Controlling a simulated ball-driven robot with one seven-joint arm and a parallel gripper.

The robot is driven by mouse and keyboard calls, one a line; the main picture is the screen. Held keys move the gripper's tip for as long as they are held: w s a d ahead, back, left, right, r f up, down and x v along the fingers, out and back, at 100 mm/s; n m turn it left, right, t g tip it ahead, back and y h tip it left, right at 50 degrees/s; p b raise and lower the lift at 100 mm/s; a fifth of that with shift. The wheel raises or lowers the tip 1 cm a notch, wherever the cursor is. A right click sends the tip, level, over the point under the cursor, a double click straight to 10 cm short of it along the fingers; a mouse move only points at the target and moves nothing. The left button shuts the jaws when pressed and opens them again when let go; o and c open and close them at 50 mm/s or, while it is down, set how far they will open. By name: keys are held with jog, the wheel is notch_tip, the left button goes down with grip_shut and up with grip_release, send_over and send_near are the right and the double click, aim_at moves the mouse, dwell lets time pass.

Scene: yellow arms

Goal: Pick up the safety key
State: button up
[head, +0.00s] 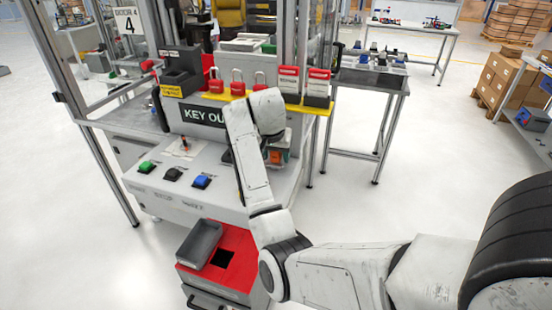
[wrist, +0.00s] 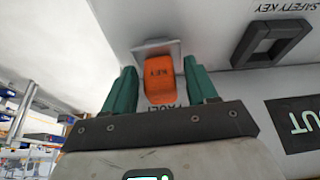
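The safety key is an orange block lettered "KEY" (wrist: 159,72) in the wrist view, set against a pale square plate on the white panel. My gripper (wrist: 160,88) has two green fingers, one on each side of the key. A gap shows between the key and each finger, so it is open. In the head view, an orange patch (head: 276,157) shows beside my arm, right of the "KEY OUT" sign. My arm hides most of the gripper there.
A dark square frame (wrist: 272,43) sticks out of the panel near the "SAFETY KEY" lettering. Green, black and blue buttons (head: 201,182) sit on the sloped console. Red padlocks (head: 238,84) line the yellow ledge above. A grey tray (head: 199,245) rests on the red cabinet below.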

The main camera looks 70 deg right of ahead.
jog(key=c, duration=0.6)
jog(key=shift+r, duration=0.15)
